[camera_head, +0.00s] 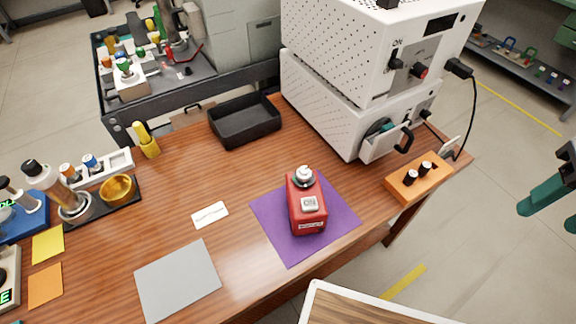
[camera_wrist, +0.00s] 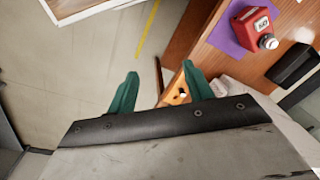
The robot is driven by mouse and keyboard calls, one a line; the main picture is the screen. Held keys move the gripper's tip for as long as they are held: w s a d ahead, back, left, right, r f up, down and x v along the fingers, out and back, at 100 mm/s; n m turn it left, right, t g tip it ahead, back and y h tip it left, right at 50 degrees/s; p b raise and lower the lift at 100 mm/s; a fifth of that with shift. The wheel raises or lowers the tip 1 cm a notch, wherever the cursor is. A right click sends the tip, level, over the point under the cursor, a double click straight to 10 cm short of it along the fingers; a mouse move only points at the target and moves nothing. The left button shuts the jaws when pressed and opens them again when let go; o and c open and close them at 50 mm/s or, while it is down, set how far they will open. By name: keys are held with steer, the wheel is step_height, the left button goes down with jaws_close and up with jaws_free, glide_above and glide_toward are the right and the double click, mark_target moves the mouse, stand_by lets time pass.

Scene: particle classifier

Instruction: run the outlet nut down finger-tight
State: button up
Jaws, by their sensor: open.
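I cannot pick out the outlet nut for certain. The white perforated instrument is stacked in two units, an upper one (camera_head: 365,45) and a lower one (camera_head: 330,108). The lower unit's front has a dark opening with a teal part (camera_head: 380,128) and a black handle (camera_head: 405,139); small fittings there are too small to tell. My gripper (camera_head: 544,215) is off the table's right side, apart from the instrument. In the wrist view its teal fingers (camera_wrist: 160,70) are spread wide with nothing between them.
An orange block (camera_head: 402,190) with two black-capped pieces stands at the table's right end. A red device (camera_head: 307,215) with a silver top sits on a purple mat (camera_head: 272,215). A black tray (camera_head: 245,128) lies behind. A black cable (camera_head: 474,105) hangs at the instrument's right.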

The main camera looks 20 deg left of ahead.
steer(key=w+a+f+m+g+y, duration=0.2)
steer(key=w+a+f+g+y, duration=0.2)
steer(key=a, duration=0.4)
steer(key=w+a+f+m+g+y, duration=0.25)
steer(key=w+a+g, duration=0.2)
steer(key=a, duration=0.45)
steer(key=m+y, duration=0.7)
steer(key=y, duration=0.1)
glide_toward(311, 172)
steer(key=x, duration=0.4)
steer(key=shift+a+f+g, duration=0.25)
steer(key=shift+a, duration=0.05)
steer(key=x, duration=0.7)
steer(key=shift+r, duration=0.1)
steer(key=shift+c, duration=0.3)
steer(key=c, duration=0.9)
